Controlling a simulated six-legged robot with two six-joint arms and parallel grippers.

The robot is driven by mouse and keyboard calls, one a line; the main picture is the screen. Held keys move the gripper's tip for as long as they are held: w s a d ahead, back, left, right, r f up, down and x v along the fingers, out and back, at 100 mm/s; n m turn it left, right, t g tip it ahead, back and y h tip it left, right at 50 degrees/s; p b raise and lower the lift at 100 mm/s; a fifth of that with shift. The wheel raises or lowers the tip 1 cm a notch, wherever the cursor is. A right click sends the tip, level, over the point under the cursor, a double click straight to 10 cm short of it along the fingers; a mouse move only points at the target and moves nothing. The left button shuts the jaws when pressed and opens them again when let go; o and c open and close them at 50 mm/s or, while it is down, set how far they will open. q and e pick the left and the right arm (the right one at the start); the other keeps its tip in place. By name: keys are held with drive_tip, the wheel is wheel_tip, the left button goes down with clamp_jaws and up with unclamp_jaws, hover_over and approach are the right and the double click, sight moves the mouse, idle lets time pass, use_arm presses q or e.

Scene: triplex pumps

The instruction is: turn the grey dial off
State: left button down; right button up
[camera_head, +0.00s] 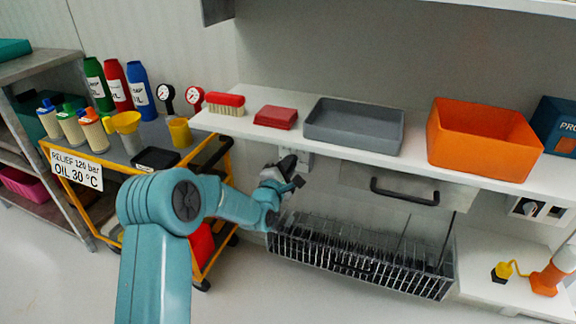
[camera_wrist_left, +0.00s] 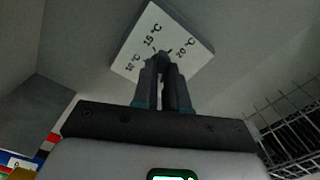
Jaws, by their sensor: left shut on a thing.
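A white plate (camera_wrist_left: 153,20) marked 10 °C, 15 °C and 20 °C fills the top middle of the left wrist view. My left gripper (camera_wrist_left: 164,62) is shut at the plate's centre, on the grey dial. The fingers cover nearly all of the dial, so its pointing direction cannot be read. In the head view my left gripper (camera_head: 290,172) is below the front edge of the white shelf, against the wall, and hides most of the plate. My right gripper is not in view.
The white shelf (camera_head: 345,160) above my gripper bears a brush (camera_head: 225,102), a red box (camera_head: 275,117), a grey tray (camera_head: 352,124) and an orange bin (camera_head: 484,135). A wire basket (camera_head: 360,258) is below right. A yellow cart (camera_head: 195,240) stands left.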

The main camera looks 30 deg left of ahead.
use_arm(q)
drive_tip(key=shift+f+n, duration=0.1)
drive_tip(key=shift+n, duration=0.8)
drive_tip(key=c, duration=1.2)
unclamp_jaws()
drive_tip(key=shift+o, duration=0.2)
drive_tip(key=p+v, duration=0.3)
drive_tip(key=v, duration=1.3)
drive_tip(key=shift+s+p, duration=0.25)
drive_tip(key=shift+p, duration=0.1)
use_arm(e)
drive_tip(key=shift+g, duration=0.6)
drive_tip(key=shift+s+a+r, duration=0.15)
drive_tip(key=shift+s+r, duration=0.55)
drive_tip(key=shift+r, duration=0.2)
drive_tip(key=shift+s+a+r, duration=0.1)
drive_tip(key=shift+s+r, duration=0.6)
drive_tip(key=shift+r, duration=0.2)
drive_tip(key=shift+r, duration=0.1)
